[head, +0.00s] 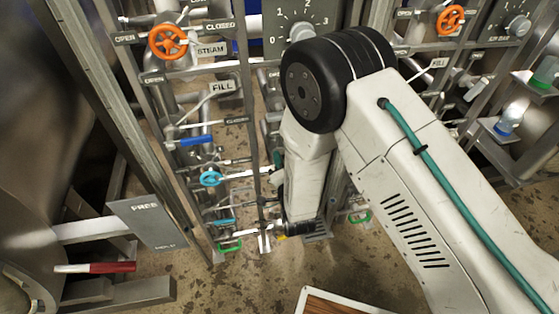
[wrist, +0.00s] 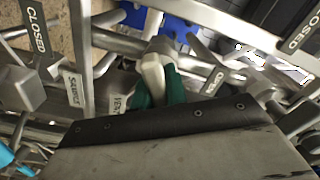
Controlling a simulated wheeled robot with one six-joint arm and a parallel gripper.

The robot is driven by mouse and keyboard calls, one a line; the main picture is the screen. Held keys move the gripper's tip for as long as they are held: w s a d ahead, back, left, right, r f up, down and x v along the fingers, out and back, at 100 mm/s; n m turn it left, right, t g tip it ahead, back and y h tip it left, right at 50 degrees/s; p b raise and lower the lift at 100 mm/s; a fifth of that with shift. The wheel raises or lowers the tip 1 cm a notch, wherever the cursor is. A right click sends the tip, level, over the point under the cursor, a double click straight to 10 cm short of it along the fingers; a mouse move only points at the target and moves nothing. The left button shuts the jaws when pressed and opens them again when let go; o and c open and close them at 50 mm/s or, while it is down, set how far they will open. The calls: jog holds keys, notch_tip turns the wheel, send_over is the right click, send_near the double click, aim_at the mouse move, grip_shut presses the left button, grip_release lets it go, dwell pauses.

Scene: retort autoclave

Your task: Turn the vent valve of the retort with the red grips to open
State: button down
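A handle with a red grip (head: 112,267) sticks out from the rounded metal vessel (head: 30,180) at the left of the head view. In the wrist view a small VENT label (wrist: 119,103) shows near green grip-like parts (wrist: 174,86) and a pale piece (wrist: 153,78).
A FREE sign (head: 146,219) stands at the left. Metal bars closely surround my gripper. Floor is open at lower centre.

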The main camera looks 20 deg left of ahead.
dwell(0.4)
jog(key=n, duration=1.1)
jog(key=shift+d+f+n, duration=0.1)
jog(key=shift+n, duration=0.5)
jog(key=c, duration=1.4)
grip_release()
jog(key=shift+s, duration=0.1)
jog(key=v, duration=0.7)
jog(key=shift+s+d, duration=0.25)
jog(key=shift+s, duration=0.05)
